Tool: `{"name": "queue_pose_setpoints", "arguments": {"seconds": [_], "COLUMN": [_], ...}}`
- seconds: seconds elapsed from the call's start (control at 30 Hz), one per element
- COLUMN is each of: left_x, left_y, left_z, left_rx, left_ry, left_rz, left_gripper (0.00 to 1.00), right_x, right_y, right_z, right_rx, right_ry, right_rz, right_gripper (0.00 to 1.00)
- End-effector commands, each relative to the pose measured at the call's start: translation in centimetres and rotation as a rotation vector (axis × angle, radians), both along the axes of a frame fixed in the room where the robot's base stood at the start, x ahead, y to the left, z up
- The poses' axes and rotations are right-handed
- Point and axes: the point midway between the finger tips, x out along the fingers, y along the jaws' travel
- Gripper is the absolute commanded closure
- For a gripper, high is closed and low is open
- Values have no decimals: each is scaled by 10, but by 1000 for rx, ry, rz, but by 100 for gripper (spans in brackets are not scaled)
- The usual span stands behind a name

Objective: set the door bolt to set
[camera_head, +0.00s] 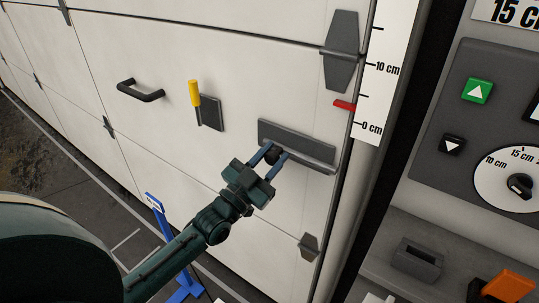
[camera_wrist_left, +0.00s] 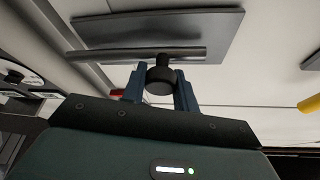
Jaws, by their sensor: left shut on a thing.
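The door bolt is a grey plate with a bar (camera_head: 300,147) on the white sectional door, near its right edge. A round black knob (camera_head: 271,156) stands out from the bar. My left gripper (camera_head: 268,158) is shut on this knob, one blue finger on each side. In the left wrist view the knob (camera_wrist_left: 160,78) sits between the fingertips, with the bar (camera_wrist_left: 130,55) and plate (camera_wrist_left: 165,28) behind it. The bar reaches towards the door's right edge; I cannot tell whether its end enters the frame. My right gripper is not in view.
A yellow-handled lever (camera_head: 194,93) and a black pull handle (camera_head: 140,90) are on the door to the left. A scale (camera_head: 385,70) with a red pointer (camera_head: 344,105) stands at right, beside a control panel (camera_head: 455,110). A blue stand (camera_head: 165,225) is below.

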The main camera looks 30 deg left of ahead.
Motion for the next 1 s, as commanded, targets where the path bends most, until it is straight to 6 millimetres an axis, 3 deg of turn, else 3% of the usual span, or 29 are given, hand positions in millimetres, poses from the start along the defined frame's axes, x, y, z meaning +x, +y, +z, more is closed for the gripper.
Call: {"name": "queue_pose_setpoints", "arguments": {"seconds": [0.1,0.23,0.57,0.6,0.83,1.0], "left_x": [-4,-6,-8,-8,-7,-7], "left_y": [-24,-43,-50,-50,-49,-48], "left_z": [3,1,-2,-2,-1,-1], "left_rx": [-6,-5,0,-1,0,0], "left_ry": [4,5,4,4,3,2], "left_rz": [-3,-3,-7,-7,-5,-4], "left_gripper": [100,100,100,69,50,49], "right_x": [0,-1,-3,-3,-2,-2], "right_y": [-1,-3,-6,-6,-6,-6], "right_z": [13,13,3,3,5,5], "right_rx": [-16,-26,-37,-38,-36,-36], "right_ry": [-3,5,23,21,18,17], "right_rz": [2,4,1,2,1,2], "right_gripper": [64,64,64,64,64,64]}}
